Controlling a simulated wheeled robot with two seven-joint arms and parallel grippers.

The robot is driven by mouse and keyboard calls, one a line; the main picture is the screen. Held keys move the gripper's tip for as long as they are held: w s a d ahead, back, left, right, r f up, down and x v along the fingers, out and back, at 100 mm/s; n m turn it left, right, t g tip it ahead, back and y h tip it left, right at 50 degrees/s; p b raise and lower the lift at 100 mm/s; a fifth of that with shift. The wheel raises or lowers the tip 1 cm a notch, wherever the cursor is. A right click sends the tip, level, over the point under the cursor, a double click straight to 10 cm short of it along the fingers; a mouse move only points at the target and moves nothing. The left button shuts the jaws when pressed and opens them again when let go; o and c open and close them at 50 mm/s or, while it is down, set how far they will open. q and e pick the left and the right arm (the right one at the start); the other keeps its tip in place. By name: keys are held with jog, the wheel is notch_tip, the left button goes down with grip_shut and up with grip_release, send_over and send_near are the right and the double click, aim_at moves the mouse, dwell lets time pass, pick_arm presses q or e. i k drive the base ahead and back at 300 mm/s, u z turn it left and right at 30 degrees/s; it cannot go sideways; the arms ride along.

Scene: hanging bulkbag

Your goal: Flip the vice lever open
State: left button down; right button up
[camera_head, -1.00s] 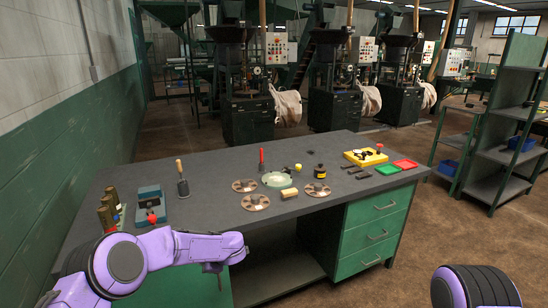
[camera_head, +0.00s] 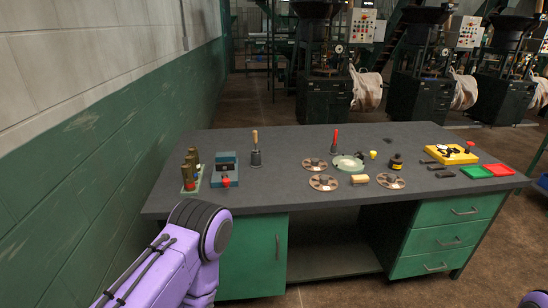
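The vice (camera_head: 224,164) is a small blue-grey block on the left part of the bench. The lever's red ball knob (camera_head: 225,182) shows at its front, low and near the bench top. The lever itself is too small to make out clearly. My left arm comes in at the lower left, in front of the bench, and its gripper is outside the picture. Only a sliver of my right arm shows at the lower right corner, and its gripper is out of view too. Nothing of mine touches the vice.
Several discs, a pale green dish (camera_head: 347,163) and a yellow tray (camera_head: 450,154) lie farther right. A green wall (camera_head: 110,140) runs along the left.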

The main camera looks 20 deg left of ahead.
aim_at(226, 182)
jog(key=u, duration=0.55)
jog(key=k, duration=0.65)
jog(key=u, duration=0.75)
jog(key=i, duration=1.3)
jog(key=z, duration=0.5)
